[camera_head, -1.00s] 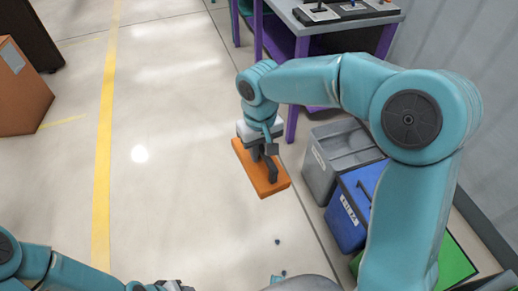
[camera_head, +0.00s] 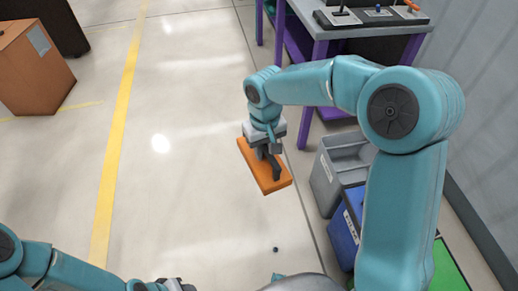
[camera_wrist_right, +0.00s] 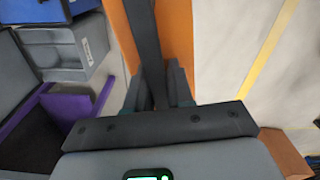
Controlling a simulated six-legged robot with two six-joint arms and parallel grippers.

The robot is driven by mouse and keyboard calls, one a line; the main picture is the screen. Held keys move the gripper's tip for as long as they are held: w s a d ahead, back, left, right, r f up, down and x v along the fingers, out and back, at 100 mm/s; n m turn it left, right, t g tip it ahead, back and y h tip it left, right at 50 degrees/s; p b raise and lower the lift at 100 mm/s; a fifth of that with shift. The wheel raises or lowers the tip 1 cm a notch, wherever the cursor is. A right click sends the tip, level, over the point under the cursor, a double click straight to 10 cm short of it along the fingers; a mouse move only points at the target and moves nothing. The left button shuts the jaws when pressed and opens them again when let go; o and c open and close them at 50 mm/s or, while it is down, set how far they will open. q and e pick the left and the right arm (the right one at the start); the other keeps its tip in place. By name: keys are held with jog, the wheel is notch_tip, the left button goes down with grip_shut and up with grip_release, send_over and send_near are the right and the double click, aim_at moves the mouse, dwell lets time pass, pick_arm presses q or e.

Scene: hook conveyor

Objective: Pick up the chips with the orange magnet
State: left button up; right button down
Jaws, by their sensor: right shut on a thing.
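The orange magnet (camera_head: 262,170) is a flat orange block, held above the floor in the head view. My right gripper (camera_head: 268,165) is shut on its grey handle (camera_head: 273,170). In the right wrist view the orange block (camera_wrist_right: 176,40) shows behind the dark handle (camera_wrist_right: 143,40), between the fingers of my right gripper (camera_wrist_right: 160,90). One small dark chip (camera_head: 275,249) lies on the floor below the magnet in the picture, apart from it. My left arm comes in at the bottom left; its gripper (camera_head: 172,285) is cut off by the frame edge and its fingers are hidden.
A grey bin (camera_head: 341,168) and a blue bin (camera_head: 345,228) stand at the right, partly behind my right arm. A purple-legged table (camera_head: 356,28) stands at the back right. A brown box (camera_head: 38,70) is at the far left.

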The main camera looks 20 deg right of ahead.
jog(key=w+d+f+b, duration=0.2)
jog(key=d+f+b, duration=0.1)
jog(key=f, duration=0.6)
jog(key=w+d+f+b, duration=0.2)
jog(key=d+f+b, duration=0.1)
jog(key=f, duration=0.7)
jog(key=n+b, duration=0.4)
jog(key=b, duration=1)
send_over(275, 250)
jog(key=s, duration=0.3)
notch_tip(275, 250, down, 50)
notch_tip(275, 250, down, 8)
jog(key=b, duration=0.9)
jog(key=shift+f, duration=0.25)
jog(key=shift+f+b, duration=0.5)
jog(key=shift+f, duration=0.2)
jog(key=shift+s+f+b, duration=0.15)
jog(key=shift+s+b, duration=0.05)
jog(key=shift+b, duration=1.05)
